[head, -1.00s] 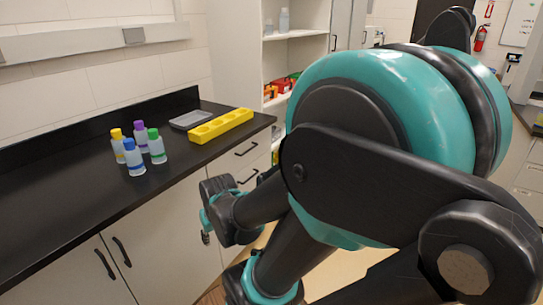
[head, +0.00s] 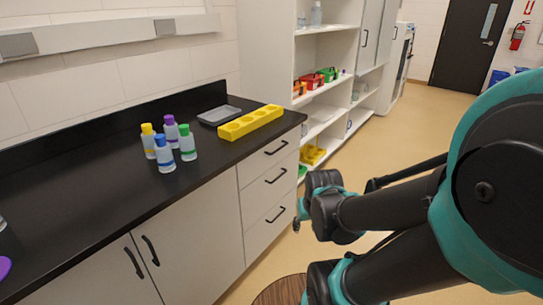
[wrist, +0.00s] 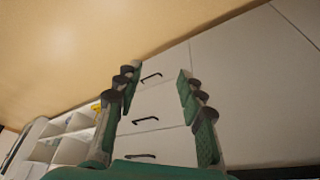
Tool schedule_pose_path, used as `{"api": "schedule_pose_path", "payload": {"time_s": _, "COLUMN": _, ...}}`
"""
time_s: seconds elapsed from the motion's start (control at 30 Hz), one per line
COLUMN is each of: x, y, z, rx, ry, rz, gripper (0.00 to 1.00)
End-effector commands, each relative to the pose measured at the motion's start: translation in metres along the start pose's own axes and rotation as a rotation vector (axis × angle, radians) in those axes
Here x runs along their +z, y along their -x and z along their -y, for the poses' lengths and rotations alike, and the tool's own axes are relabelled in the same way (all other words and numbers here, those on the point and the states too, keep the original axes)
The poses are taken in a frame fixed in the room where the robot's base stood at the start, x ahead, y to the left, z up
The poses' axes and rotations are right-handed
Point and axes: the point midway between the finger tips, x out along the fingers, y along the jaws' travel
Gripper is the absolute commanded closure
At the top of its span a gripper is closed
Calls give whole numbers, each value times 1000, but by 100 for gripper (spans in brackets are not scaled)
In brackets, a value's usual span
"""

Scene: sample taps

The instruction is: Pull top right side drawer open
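The top right drawer (head: 255,166) is the highest of three white drawers under the black counter's right end and looks shut. Its black bar handle (head: 277,148) is in plain view. In the wrist view the picture is upside down, and the top drawer's handle (wrist: 140,155) shows lowest, near the gripper base. My gripper (wrist: 158,82) is open and empty, with its fingers spread and the drawer fronts beyond them. In the head view my wrist stands to the right of the drawers, apart from them.
The black counter (head: 70,200) carries several small capped bottles, a grey tray (head: 219,115) and a yellow rack (head: 250,122) near its right end. White cupboard doors (head: 190,240) are left of the drawers. Open shelves (head: 325,50) stand beyond.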

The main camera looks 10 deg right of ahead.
Motion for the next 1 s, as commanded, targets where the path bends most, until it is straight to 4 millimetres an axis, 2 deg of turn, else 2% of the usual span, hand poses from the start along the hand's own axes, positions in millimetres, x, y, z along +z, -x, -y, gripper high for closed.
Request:
{"api": "schedule_pose_path", "payload": {"time_s": 0.03, "x": 0, "y": 0, "z": 0, "rx": 0, "ry": 0, "rz": 0, "gripper": 64}}
{"api": "schedule_pose_path", "payload": {"time_s": 0.17, "x": -7, "y": -1, "z": 2, "rx": -18, "ry": -18, "rz": 2, "gripper": 81}}
{"api": "schedule_pose_path", "payload": {"time_s": 0.27, "x": -25, "y": -2, "z": 8, "rx": -63, "ry": -65, "rz": 5, "gripper": 82}}
{"api": "schedule_pose_path", "payload": {"time_s": 0.47, "x": -88, "y": -12, "z": 22, "rx": -224, "ry": -216, "rz": 8, "gripper": 82}}
{"api": "schedule_pose_path", "payload": {"time_s": 0.63, "x": -145, "y": -25, "z": 26, "rx": -372, "ry": -345, "rz": -1, "gripper": 82}}
{"api": "schedule_pose_path", "payload": {"time_s": 0.87, "x": -222, "y": -47, "z": 13, "rx": -573, "ry": -511, "rz": -34, "gripper": 82}}
{"api": "schedule_pose_path", "payload": {"time_s": 1.0, "x": -264, "y": -62, "z": -5, "rx": -698, "ry": -606, "rz": -65, "gripper": 82}}
